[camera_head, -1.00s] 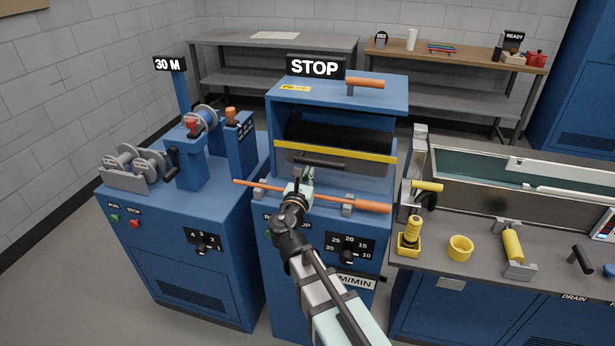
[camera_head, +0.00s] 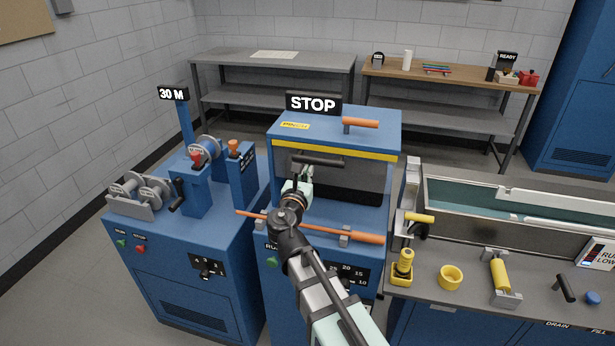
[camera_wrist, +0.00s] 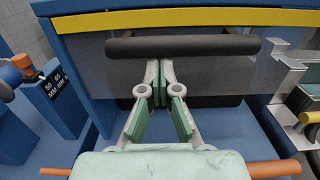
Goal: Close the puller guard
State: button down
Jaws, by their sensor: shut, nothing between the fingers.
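The puller guard (camera_head: 350,180) is a grey, see-through panel with a yellow strip (camera_head: 335,149) along its top and a black bar handle (camera_head: 318,159) on its front. The yellow strip sits just below the front edge of the blue puller hood (camera_head: 350,130). In the wrist view, the handle (camera_wrist: 183,46) runs across above my gripper. My gripper (camera_wrist: 160,68) is shut and empty, its fingertips at the handle's underside, seemingly touching it. A dark roller or belt shows faintly behind the panel.
A STOP sign (camera_head: 313,103) and an orange-handled lever (camera_head: 360,123) top the hood. The spool machine (camera_head: 190,240) stands left, the water trough (camera_head: 510,210) right.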

jog(key=shift+w+a+r, duration=0.1)
jog(key=shift+w+r, duration=0.05)
jog(key=shift+r, duration=0.3)
jog(key=f+v, duration=0.1)
jog(key=v, duration=0.9)
jog(key=s+d+f+m+g, duration=0.45)
jog(key=f+m, duration=0.25)
jog(key=f, duration=0.5)
jog(key=s+d+f+m+g+h, duration=0.1)
jog(key=s+d+f+m+g, duration=0.3)
jog(key=f+m, duration=0.6)
jog(key=s+d+f+m+g, duration=0.3)
jog(key=d+f+m+g, duration=0.2)
jog(key=f, duration=0.9)
jog(key=s+d+f+m+g+y, duration=0.1)
jog(key=s+d+f+m+g, duration=0.2)
jog(key=s+f, duration=0.4)
jog(key=s+d+f+m+g+y, duration=0.2)
jog(key=s+d+f+m+g, duration=0.2)
jog(key=s, duration=1)
jog(key=s+d+f+m+g+y, duration=0.1)
jog(key=s+d+f+m+g, duration=0.3)
jog(key=s+f, duration=0.6)
jog(key=shift+s+m, duration=0.3)
jog(key=shift+s, duration=0.05)
